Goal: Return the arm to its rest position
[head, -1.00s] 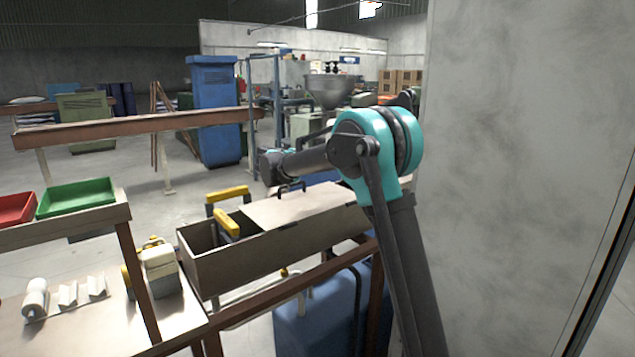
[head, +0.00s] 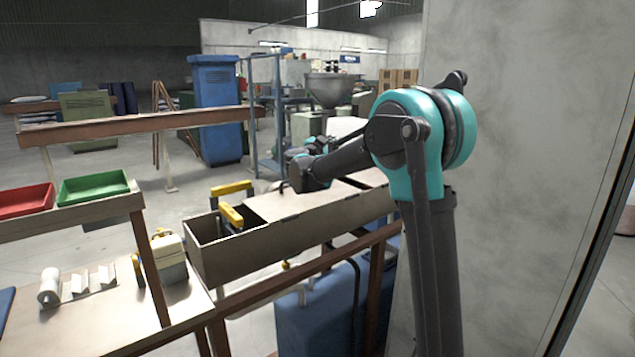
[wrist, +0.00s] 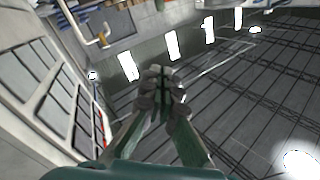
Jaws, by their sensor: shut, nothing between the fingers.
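My arm rises at the right of the head view, with a teal elbow and a dark forearm that points left and away over the long wooden box (head: 290,245). The fingers of my gripper do not show clearly in the head view. In the wrist view my gripper (wrist: 162,82) is shut, its fingertips together with nothing between them. Behind the fingers the wrist view shows the dark ceiling with its bright lights, tilted.
A grey wall (head: 520,130) stands close to the right of my arm. The wooden box with yellow-handled things sits on a bench. A green tray (head: 93,188) and a red tray (head: 25,200) lie on a shelf at left. A blue bin (head: 217,110) stands behind.

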